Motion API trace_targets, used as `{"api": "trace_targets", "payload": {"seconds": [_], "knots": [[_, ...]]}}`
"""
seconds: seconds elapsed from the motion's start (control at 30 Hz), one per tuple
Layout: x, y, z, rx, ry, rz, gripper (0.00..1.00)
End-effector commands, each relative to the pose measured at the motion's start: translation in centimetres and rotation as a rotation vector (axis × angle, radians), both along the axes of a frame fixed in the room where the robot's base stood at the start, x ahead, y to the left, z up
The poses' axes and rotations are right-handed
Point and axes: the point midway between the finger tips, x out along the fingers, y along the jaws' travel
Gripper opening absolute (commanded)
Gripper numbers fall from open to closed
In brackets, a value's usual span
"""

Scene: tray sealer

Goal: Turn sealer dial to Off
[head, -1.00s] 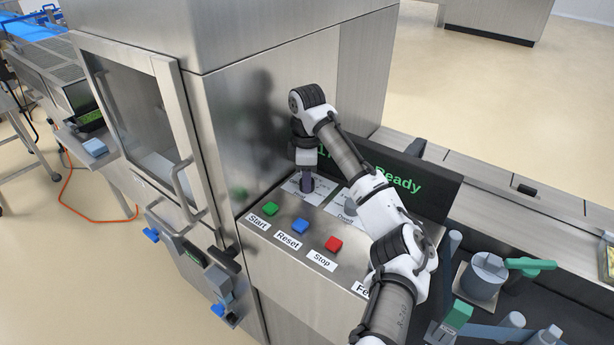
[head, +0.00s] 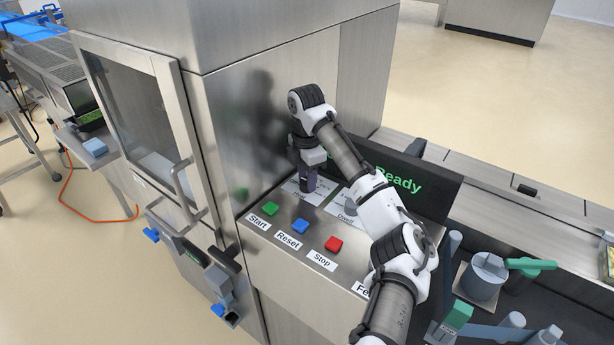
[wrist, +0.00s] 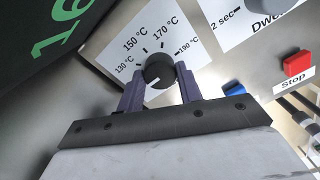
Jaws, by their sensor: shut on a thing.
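The sealer dial (wrist: 159,69) is a round dark knob on a white plate (wrist: 133,60) marked 130, 150, 170 and 190 °C. A pale mark on the knob points down in the wrist view, toward my gripper's palm. No Off label shows; that part of the plate is covered by my gripper. My gripper (wrist: 160,77) has its purple fingers on either side of the knob, shut on it. In the head view my gripper (head: 306,186) points down at the panel's back left, and it hides the knob there.
Start (head: 270,209), Reset (head: 300,227) and Stop (head: 333,244) buttons sit along the panel's front. A second dial, Dwell (head: 351,206), is just right of my gripper. The display (head: 400,178) stands behind, and the steel sealer wall (head: 250,120) is close on the left.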

Motion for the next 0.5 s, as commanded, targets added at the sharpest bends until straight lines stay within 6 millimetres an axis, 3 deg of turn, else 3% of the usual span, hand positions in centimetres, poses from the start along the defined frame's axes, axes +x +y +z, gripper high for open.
{"api": "trace_targets", "payload": {"seconds": [0.3,0.33,0.5], "knots": [[0.02,0.02,0.08,0.0,-0.002,0.003,0.13],[0.02,0.02,0.08,0.0,-0.002,0.003,0.38],[0.01,0.02,0.05,0.0,-0.001,0.002,0.57]]}}
